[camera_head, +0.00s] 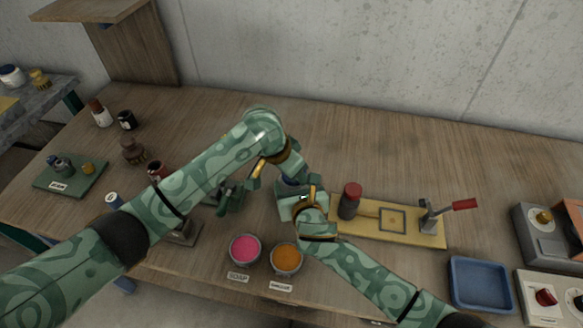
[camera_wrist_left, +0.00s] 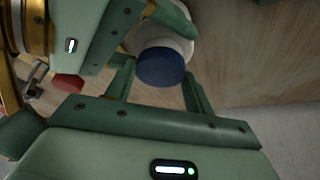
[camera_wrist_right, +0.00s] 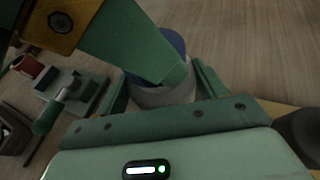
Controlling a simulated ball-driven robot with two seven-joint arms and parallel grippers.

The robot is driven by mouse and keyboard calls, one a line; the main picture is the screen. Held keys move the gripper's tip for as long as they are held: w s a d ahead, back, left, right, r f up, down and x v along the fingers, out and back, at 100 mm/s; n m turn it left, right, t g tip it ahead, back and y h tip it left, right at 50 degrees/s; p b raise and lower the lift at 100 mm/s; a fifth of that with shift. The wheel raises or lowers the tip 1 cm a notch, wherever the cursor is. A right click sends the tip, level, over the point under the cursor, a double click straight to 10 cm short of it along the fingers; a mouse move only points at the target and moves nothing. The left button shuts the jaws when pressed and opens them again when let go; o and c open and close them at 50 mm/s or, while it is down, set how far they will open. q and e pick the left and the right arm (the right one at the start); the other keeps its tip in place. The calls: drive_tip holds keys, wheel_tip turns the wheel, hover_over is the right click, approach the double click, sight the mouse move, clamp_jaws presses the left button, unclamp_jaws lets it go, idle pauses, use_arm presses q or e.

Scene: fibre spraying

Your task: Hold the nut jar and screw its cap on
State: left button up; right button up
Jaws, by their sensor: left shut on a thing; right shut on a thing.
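The nut jar (camera_wrist_right: 163,96) is a white round jar, seen in the right wrist view between the fingers of my right gripper (camera_wrist_right: 160,88), which is shut on it. The blue cap (camera_wrist_left: 161,68) is at the jar's end, between the fingers of my left gripper (camera_wrist_left: 158,80), which is shut on it. The cap (camera_wrist_right: 175,40) also shows beyond a left finger in the right wrist view. Cap and jar are in line and look touching; how far the cap is seated cannot be told. In the head view, my grippers hide most of the jar.
Pink (camera_head: 245,250) and orange (camera_head: 286,257) bowls stand in front. A blue tray (camera_head: 481,284) is at the right. The table's back is clear.

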use_arm(q)
drive_tip(key=shift+f, duration=0.45)
use_arm(e)
drive_tip(key=c, duration=0.5)
use_arm(q)
drive_tip(key=m+g, duration=0.1)
drive_tip(key=m, duration=0.2)
drive_tip(key=shift+w+a+h, duration=0.1)
drive_tip(key=shift+w+h, duration=0.05)
drive_tip(key=shift+h, duration=0.15)
drive_tip(key=m+g, duration=0.2)
drive_tip(key=m, duration=0.3)
drive_tip(key=shift+w, duration=0.2)
drive_tip(key=m+g, duration=0.1)
drive_tip(key=m, duration=0.2)
drive_tip(key=shift+w, duration=0.1)
drive_tip(key=m, duration=0.1)
drive_tip(key=m+g, duration=0.1)
drive_tip(key=m, duration=0.1)
drive_tip(key=shift+w+m, duration=0.3)
drive_tip(key=shift+w, duration=0.05)
use_arm(e)
drive_tip(key=shift+f, duration=0.1)
use_arm(q)
drive_tip(key=shift+m+g, duration=0.3)
drive_tip(key=shift+m, duration=0.2)
drive_tip(key=shift+s+m, duration=0.25)
drive_tip(key=shift+m, duration=0.15)
use_arm(e)
drive_tip(key=shift+s, duration=0.1)
